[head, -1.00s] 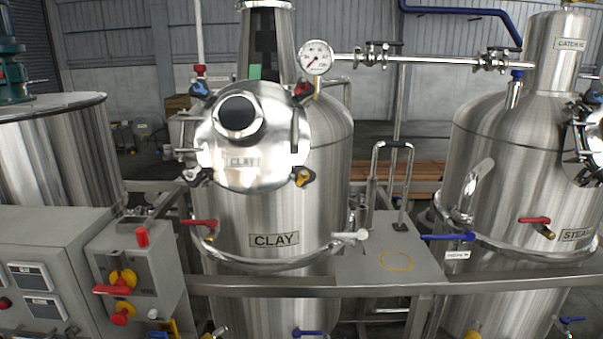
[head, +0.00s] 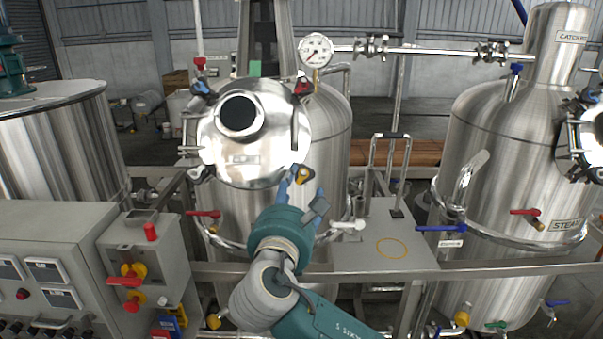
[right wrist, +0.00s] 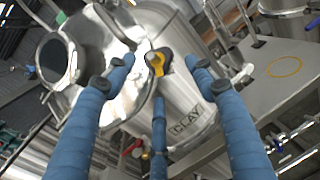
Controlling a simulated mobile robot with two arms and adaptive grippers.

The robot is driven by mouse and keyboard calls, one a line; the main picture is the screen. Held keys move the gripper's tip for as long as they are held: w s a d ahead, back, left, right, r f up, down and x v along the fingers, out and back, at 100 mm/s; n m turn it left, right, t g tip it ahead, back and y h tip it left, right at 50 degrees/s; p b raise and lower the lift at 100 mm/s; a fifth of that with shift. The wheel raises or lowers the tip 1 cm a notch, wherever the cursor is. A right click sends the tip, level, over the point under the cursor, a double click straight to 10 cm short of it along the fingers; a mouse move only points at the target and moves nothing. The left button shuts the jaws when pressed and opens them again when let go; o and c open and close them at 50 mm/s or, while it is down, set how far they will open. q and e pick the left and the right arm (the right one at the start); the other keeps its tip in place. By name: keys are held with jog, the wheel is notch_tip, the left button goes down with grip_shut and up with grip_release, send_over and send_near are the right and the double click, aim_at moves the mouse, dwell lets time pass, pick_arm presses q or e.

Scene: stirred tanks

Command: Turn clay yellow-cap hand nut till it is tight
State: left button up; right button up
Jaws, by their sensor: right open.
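The clay yellow-cap hand nut (head: 305,174) sits at the lower right rim of the round, shiny clay tank lid (head: 268,160). In the right wrist view the nut (right wrist: 157,62) shows as a yellow cap with dark lobes, between and beyond the fingertips. My right gripper (head: 303,188) has blue fingers and is open just in front of and below the nut. In the right wrist view its three fingers (right wrist: 160,76) are spread around the nut, with visible gaps; I see no clear contact. The arm hides the tank's front label in the head view. My left gripper is not in view.
Other hand nuts with a red cap (head: 303,87) and a blue cap (head: 200,88) sit on the lid rim. A pressure gauge (head: 315,50) stands behind. A red-handled valve (head: 204,214) and a white-handled valve (head: 348,225) flank my arm. A control box (head: 160,260) stands left.

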aim_at(302, 179)
jog(key=shift+w+d+p, duration=0.15)
jog(key=shift+w+p, duration=0.2)
jog(key=shift+w, duration=0.85)
jog(key=shift+w+d+p, duration=0.15)
jog(key=shift+w+p, duration=0.2)
jog(key=shift+w, duration=0.8)
jog(key=shift+f, duration=0.1)
jog(key=c, duration=1.1)
